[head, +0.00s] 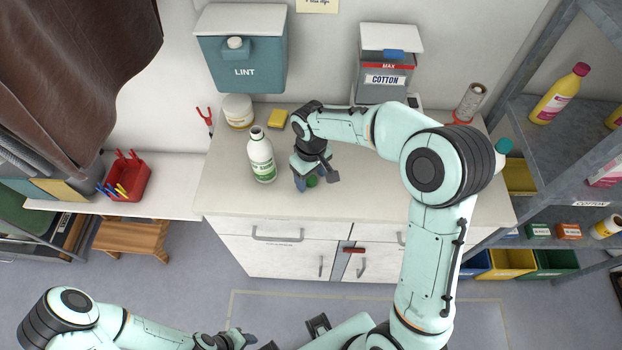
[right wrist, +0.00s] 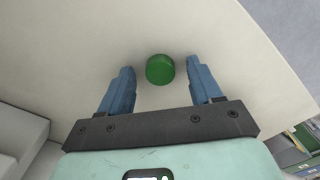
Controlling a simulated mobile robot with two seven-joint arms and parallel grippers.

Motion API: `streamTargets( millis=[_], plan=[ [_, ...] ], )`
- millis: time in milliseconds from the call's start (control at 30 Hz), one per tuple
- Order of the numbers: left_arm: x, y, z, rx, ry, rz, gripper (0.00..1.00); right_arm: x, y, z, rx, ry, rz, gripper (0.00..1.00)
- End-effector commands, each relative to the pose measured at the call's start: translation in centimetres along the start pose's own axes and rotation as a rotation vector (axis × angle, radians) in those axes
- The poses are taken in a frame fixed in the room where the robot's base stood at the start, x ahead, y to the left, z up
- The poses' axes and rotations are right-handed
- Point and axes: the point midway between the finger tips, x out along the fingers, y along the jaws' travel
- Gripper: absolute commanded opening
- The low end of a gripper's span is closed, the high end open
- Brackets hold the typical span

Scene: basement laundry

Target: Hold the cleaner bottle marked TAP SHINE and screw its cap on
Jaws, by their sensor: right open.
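A white bottle (head: 261,158) with a green label stands upright on the counter, left of my right gripper. Its neck is uncapped and shows a dark opening; the label's lettering is too small to read surely. A round green cap (head: 312,181) lies on the counter to the right of the bottle. My right gripper (head: 306,183) is pointed down over the counter at the cap. In the right wrist view the green cap (right wrist: 160,69) sits between the open blue fingertips, with gaps on both sides. My left gripper (head: 240,339) is low at the bottom edge, away from the counter; its jaws are unclear.
The white counter (head: 370,190) is mostly clear on the right. A white tub (head: 238,112) and a yellow sponge (head: 278,118) are behind the bottle. A LINT bin (head: 243,72) and a COTTON bin (head: 386,78) are at the back. Metal shelves (head: 560,150) stand at right.

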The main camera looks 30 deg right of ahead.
Motion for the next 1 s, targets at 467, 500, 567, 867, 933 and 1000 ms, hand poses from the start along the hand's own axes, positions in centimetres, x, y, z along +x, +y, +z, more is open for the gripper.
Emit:
streamTargets(
  millis=[467, 500, 567, 867, 933, 1000],
  plan=[
    [0.0, 0.0, 0.0, 0.0, 0.0, 0.0, 0.43, 0.1, 0.0, 0.0, 0.0, 0.001, 0.0, 0.22],
    [0.0, 0.0, 0.0, 0.0, 0.0, 0.0, 0.43, 0.1, 0.0, 0.0, 0.0, 0.001, 0.0, 0.09],
    [0.0, 0.0, 0.0, 0.0, 0.0, 0.0, 0.43, 0.1, 0.0, 0.0, 0.0, 0.001, 0.0, 0.05],
    [0.0, 0.0, 0.0, 0.0, 0.0, 0.0, 0.43, -0.1, 0.0, 0.0, 0.0, 0.002, 0.0, 0.05],
    [-0.1, 0.0, 0.0, 0.0, 0.001, 0.0, 0.43, -0.5, 0.0, -0.1, 0.0, 0.003, 0.001, 0.05],
    [-0.2, 0.1, -0.1, 0.0, 0.001, 0.0, 0.43, -1.1, 0.0, -0.1, 0.0, 0.004, 0.001, 0.05]
  ],
)
